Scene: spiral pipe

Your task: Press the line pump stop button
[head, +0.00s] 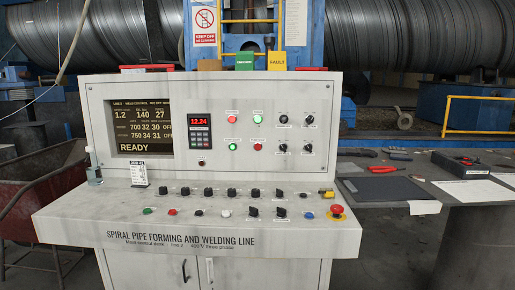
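A grey control desk (82,226) for the spiral pipe line fills the middle of the head view. Its upright panel carries a red one (232,118) and a green one (257,118) above a bright green one (233,147) and a red one (257,147), all small round buttons or lamps. On the sloped front are a green button (147,211), a red button (172,212) and a blue button (309,215). A red mushroom button (337,209) on yellow sits at the right end. The labels are too small to read, so I cannot tell which is the line pump stop. Neither gripper shows.
A screen (144,126) reads READY, and a red display (199,121) reads 12.24. Several black knobs (232,193) line the desk. A side table (405,190) with tools is at the right. The space before the desk front looks clear.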

